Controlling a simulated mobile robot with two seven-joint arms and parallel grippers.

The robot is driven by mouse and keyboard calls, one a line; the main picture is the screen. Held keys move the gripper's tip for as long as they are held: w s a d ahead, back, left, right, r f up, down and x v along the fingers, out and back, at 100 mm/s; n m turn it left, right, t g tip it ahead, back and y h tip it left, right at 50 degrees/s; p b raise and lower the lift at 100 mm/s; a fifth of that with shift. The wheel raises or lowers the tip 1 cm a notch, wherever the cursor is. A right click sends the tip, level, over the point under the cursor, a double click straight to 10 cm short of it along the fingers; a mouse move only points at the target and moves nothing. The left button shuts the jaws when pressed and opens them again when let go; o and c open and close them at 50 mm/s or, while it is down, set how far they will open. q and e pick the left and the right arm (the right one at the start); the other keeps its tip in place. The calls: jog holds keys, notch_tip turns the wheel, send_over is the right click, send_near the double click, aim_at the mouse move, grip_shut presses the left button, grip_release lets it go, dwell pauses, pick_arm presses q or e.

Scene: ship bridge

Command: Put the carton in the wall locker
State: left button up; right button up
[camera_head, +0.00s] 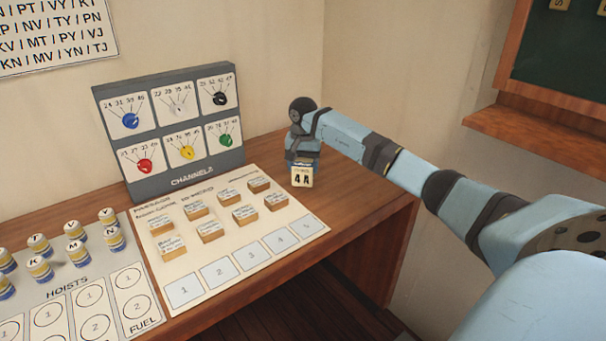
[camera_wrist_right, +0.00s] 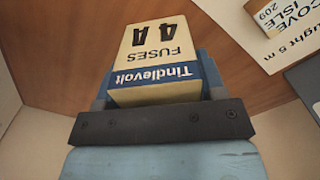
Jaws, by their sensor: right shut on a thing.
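The carton (camera_head: 302,176) is a small cream and blue box marked "4A". My right gripper (camera_head: 303,155) is shut on it at the right end of the wooden desk, near the wall corner. In the right wrist view the carton (camera_wrist_right: 158,58) reads "Tindlevolt FUSES 4A" and sits between the fingers of the gripper (camera_wrist_right: 158,92). I cannot tell whether it touches the desk top. My left gripper is not in view. No wall locker can be made out in either view.
The desk (camera_head: 365,205) holds a grey channels panel (camera_head: 170,125), a passages sheet (camera_head: 235,262) with several wooden blocks, and a hoists board (camera_head: 75,288) with several small cylinders. A wood-framed green board with a ledge (camera_head: 535,130) is on the right wall.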

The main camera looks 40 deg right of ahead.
aim_at(303, 174)
notch_tip(303, 174, down, 3)
jog(key=shift+r, duration=0.1)
jog(key=o, duration=1.1)
